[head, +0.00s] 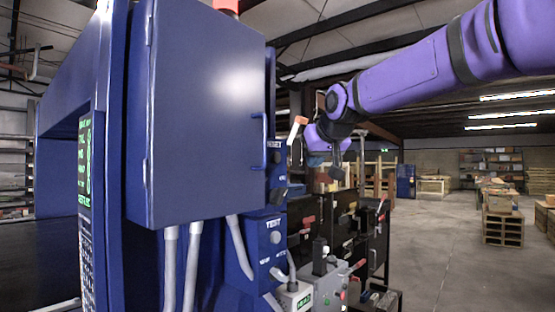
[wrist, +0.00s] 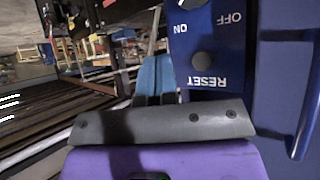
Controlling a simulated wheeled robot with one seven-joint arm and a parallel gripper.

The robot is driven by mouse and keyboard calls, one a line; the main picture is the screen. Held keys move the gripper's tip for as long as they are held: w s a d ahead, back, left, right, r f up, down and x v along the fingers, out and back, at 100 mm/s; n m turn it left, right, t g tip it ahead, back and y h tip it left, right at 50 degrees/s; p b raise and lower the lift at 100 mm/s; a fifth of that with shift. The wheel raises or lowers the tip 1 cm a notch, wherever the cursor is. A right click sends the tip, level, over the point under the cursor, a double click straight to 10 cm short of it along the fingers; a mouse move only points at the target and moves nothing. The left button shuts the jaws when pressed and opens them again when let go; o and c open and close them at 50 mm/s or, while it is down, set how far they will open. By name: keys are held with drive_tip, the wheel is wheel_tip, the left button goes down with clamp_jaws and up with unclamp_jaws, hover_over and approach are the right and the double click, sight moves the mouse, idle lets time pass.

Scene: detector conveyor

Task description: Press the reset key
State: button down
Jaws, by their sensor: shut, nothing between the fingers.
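The reset key (wrist: 203,62) is a dark round button on a blue panel (wrist: 228,65). In the wrist view it lies beside the RESET lettering, which appears upside down. In the head view, the reset key (head: 277,157) shows small below its label, at the right side of the large cabinet. My gripper (head: 318,145) is to the right of that panel in the head view, and appears apart from the key. It is shut and empty.
A dark switch knob (head: 278,195) with ON and OFF marks shares the panel. A TEST box (head: 268,240) is below. The blue cabinet (head: 205,110) with a handle stands left. Open floor (head: 440,250) lies right.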

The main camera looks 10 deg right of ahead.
drive_tip(key=w+a, duration=0.4)
drive_tip(key=w, duration=0.2)
drive_tip(key=shift+w+a, duration=0.15)
drive_tip(key=shift+a, duration=0.15)
drive_tip(key=shift+w+a, duration=0.1)
idle(1.9)
drive_tip(key=shift+w+a, duration=0.15)
drive_tip(key=shift+w, duration=0.1)
drive_tip(key=shift+w+a, duration=0.3)
drive_tip(key=shift+w, duration=0.1)
idle(0.9)
drive_tip(key=shift+s, duration=0.1)
drive_tip(key=shift+s+d, duration=0.55)
drive_tip(key=shift+s, duration=0.1)
idle(0.4)
drive_tip(key=shift+s+d, duration=0.75)
drive_tip(key=shift+s, duration=0.25)
drive_tip(key=shift+s+d, duration=0.7)
drive_tip(key=shift+s, duration=0.3)
